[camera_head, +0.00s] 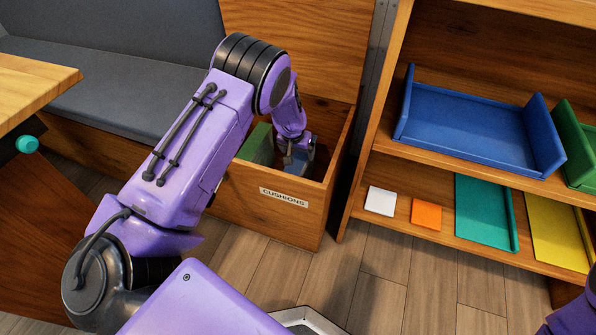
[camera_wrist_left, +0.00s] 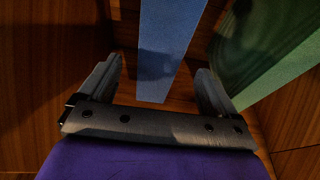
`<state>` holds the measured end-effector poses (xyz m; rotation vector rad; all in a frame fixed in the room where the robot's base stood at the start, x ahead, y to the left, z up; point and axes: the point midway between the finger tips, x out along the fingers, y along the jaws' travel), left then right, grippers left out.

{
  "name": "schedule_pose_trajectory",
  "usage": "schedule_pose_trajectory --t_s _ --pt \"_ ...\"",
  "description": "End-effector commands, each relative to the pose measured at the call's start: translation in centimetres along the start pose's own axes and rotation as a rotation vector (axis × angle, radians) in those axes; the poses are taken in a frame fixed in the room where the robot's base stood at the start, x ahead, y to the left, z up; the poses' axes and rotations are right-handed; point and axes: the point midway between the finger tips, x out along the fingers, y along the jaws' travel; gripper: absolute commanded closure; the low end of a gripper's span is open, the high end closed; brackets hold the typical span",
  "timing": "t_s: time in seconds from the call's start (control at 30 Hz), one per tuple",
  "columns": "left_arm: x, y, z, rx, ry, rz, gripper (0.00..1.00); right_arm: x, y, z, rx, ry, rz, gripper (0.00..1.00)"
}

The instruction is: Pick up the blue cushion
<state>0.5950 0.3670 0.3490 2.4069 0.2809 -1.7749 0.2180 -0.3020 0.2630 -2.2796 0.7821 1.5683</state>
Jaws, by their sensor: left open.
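The blue cushion (camera_wrist_left: 166,45) stands on edge inside the wooden box labelled CUSHIONS (camera_head: 270,205). In the left wrist view its near end lies between the two fingers of my left gripper (camera_wrist_left: 158,90), with a gap on each side. In the head view my left gripper (camera_head: 298,158) reaches down into the box, and the arm hides much of the inside. The jaws are open and hold nothing. A green cushion (camera_wrist_left: 265,50) stands to the right of the blue one in the wrist view; it also shows in the head view (camera_head: 258,146).
The box walls stand close around my left gripper. A wooden shelf (camera_head: 395,160) to the right holds a blue tray (camera_head: 470,130) and several coloured panels. A grey bench (camera_head: 120,90) is behind, and a wooden table edge (camera_head: 35,85) is at left.

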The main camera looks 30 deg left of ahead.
Motion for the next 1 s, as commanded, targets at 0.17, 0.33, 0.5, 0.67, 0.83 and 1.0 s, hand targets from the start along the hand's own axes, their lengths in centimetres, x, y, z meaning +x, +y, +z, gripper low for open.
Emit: schedule_pose_trajectory --t_s 0.17,0.33,0.5,0.67,0.83,1.0 --pt "2.5 -0.1 0.1 -0.001 0.0 -0.001 0.08 1.0 -0.1 0.5 0.001 -0.002 0.0 0.57" --pt "4.7 -0.1 0.9 -0.001 -0.002 -0.001 0.08 2.2 -0.2 1.1 0.002 -0.004 -0.001 0.57" --pt "7.5 -0.1 1.1 -0.002 0.001 -0.002 0.08 3.5 -0.3 1.9 0.004 -0.007 -0.001 0.57" --pt "7.4 -0.1 1.0 -0.003 0.001 -0.001 0.08 3.3 -0.3 1.8 0.004 -0.008 -0.001 0.57" --pt "7.4 -0.1 1.0 -0.003 0.001 -0.001 0.44 3.3 -0.3 1.8 0.004 -0.008 -0.001 0.57" --pt "7.4 -0.1 0.9 -0.003 0.002 -0.001 0.94 3.3 -0.3 1.8 0.004 -0.008 -0.001 0.57"
